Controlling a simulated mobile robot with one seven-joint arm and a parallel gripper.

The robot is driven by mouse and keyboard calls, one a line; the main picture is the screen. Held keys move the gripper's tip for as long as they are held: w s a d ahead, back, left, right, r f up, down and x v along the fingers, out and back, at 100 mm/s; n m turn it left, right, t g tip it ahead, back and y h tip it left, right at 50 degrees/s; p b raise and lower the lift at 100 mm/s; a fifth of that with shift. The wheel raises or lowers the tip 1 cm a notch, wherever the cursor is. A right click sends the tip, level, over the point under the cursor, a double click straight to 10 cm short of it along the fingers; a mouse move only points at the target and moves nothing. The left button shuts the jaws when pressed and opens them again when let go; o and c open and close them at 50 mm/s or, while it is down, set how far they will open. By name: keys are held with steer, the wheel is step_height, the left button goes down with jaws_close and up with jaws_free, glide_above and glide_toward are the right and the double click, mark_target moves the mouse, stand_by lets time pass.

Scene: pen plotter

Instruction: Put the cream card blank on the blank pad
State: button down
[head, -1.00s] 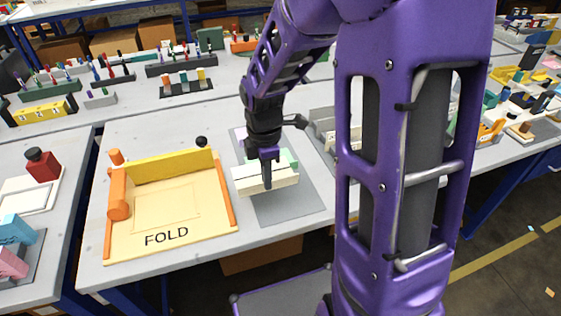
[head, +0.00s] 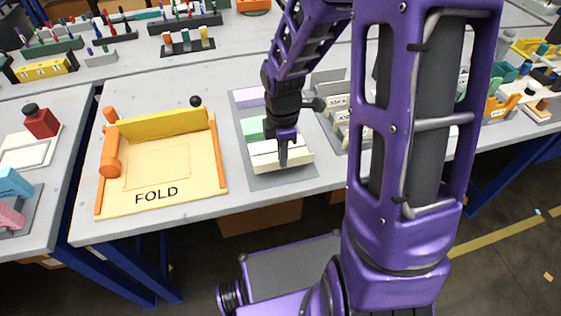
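The cream card blank (head: 264,163) is a pale, thick slab at my gripper (head: 283,163), in front of the green piece on a grey mat. One dark finger crosses the blank's near face; the other finger is hidden behind it. My gripper looks shut on the blank. I cannot tell whether it touches the mat or hangs just above. The likely blank pad (head: 157,167) is the outlined rectangle on the pale board (head: 205,184) marked FOLD, to the left. It is bare.
A yellow upright flap (head: 163,125) stands along the board's back, with an orange roller (head: 110,152) at its left and a black knob (head: 196,101) behind. The grey mat (head: 284,180) also bears a green piece (head: 252,128) and a lilac piece (head: 249,96).

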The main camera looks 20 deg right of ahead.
steer(key=shift+f+b, duration=0.5)
steer(key=shift+f, duration=1.75)
steer(key=shift+f, duration=0.2)
steer(key=c, duration=1)
jaws_free()
steer(key=shift+c, duration=0.2)
steer(key=shift+r, duration=0.1)
step_height(320, 180, up, 12)
steer(key=p, duration=0.2)
steer(key=shift+r+p, duration=0.1)
steer(key=shift+p, duration=0.3)
